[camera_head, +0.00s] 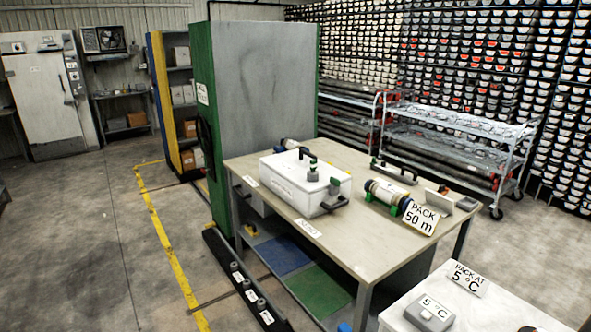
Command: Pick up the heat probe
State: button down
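I cannot tell for sure which object is the heat probe; nothing legible is labelled as one. A long black object with a handle (395,171) lies at the back right of the worktable (270,190). A grey device with a "5 °C" label (430,313) sits on a white surface at the lower right. My gripper is not in view.
A cylinder with green supports (384,193) and a "PACK 50 m" sign (421,218) are on the worktable. A "PACK AT 5 °C" sign (467,279) stands on the white surface. A black rail (240,280) lies left of the table. The left floor is open.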

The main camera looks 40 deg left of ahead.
aim_at(313, 164)
jog(key=u, duration=1.35)
jog(key=k, duration=0.95)
jog(key=i, duration=0.65)
jog(key=u, duration=0.05)
